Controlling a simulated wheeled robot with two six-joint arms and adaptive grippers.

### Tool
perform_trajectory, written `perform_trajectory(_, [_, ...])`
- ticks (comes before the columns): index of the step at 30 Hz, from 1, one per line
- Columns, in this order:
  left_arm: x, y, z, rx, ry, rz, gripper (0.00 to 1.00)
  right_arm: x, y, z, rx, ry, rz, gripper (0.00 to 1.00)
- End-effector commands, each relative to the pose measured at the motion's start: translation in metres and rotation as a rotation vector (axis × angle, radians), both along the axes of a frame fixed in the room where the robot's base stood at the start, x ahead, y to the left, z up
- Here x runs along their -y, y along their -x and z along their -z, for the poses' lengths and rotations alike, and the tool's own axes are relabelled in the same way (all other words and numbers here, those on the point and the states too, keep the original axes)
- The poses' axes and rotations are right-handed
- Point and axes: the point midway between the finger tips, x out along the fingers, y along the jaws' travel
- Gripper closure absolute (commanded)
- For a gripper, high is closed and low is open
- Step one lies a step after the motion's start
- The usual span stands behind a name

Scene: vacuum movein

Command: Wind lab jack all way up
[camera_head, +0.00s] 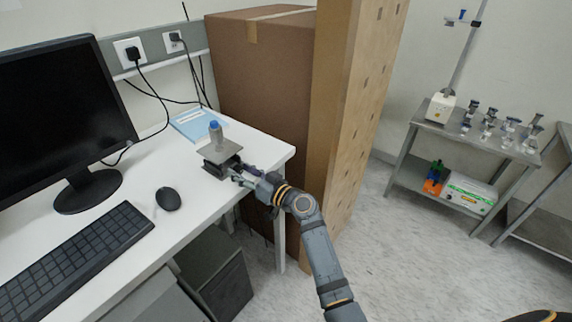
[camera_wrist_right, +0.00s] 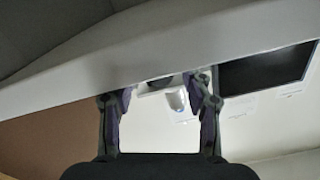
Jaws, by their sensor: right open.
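The lab jack (camera_head: 219,151) stands on the white desk near its right end, with a flat grey top plate and a dark body. A small bottle with a blue cap (camera_head: 215,135) stands upright on the plate. My right gripper (camera_head: 240,176) is open at the jack's right side, its fingers close to the dark body. I cannot tell whether they touch it or where the knob is. In the right wrist view, the open fingers (camera_wrist_right: 161,88) frame part of the jack and the bottle (camera_wrist_right: 177,101), which appear upside down. My left gripper is not in view.
A monitor (camera_head: 60,105), keyboard (camera_head: 75,260) and mouse (camera_head: 168,198) are on the desk (camera_head: 135,190). A blue booklet (camera_head: 188,121) lies behind the jack. Tall cardboard boxes (camera_head: 265,75) stand close beyond the desk's right end. A steel cart (camera_head: 470,140) is farther right.

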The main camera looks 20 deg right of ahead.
Motion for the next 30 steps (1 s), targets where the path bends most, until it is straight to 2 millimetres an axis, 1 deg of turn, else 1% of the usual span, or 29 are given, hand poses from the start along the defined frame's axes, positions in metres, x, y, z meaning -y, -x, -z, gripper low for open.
perform_trajectory(4, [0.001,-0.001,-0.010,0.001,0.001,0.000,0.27,0.000,0.000,-0.004,0.087,0.121,0.000,0.50])
perform_trajectory(11, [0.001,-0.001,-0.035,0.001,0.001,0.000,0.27,0.000,0.001,-0.006,0.271,0.378,0.001,0.50])
perform_trajectory(12, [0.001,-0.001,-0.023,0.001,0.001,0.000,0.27,0.008,0.010,0.004,0.271,0.379,0.003,0.50])
perform_trajectory(24, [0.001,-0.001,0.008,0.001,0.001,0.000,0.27,0.062,0.088,0.006,0.271,0.378,-0.003,0.50])
perform_trajectory(25, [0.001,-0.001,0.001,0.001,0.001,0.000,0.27,0.066,0.084,0.003,0.272,0.408,0.019,0.50])
perform_trajectory(26, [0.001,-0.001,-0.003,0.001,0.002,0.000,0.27,0.072,0.079,0.004,0.272,0.449,0.046,0.50])
perform_trajectory(30, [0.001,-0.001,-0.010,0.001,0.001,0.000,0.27,0.099,0.064,0.015,0.285,0.646,0.160,0.50])
